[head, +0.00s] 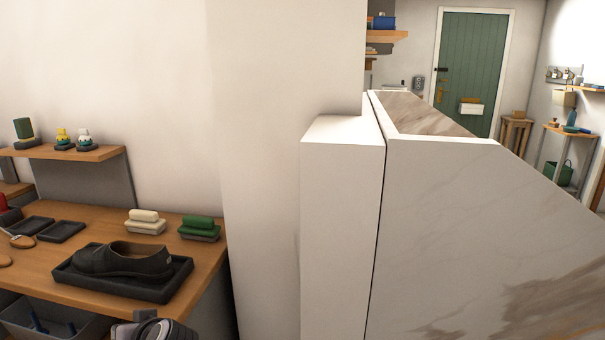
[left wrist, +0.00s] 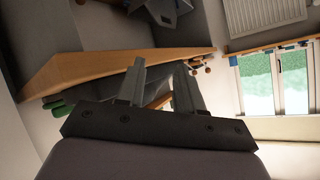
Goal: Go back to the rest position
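My left gripper (left wrist: 159,68) shows in the left wrist view. Its two grey fingers stand apart, and I see nothing held between them. Beyond them is the wooden edge of the bench (left wrist: 100,68), strongly tilted in that view. My right gripper is in neither view. In the head view, a dark shoe (head: 122,259) lies in a black tray (head: 150,292) on the wooden bench (head: 205,264) at the lower left. A dark rounded part at the bottom left edge is cut off, and I cannot tell what it is.
A cream-topped brush (head: 145,221) and a green-topped brush (head: 199,228) sit behind the shoe. A pale wall (head: 270,150) and a marble-faced partition (head: 470,230) fill the middle and right. A green door (head: 472,65) is far back.

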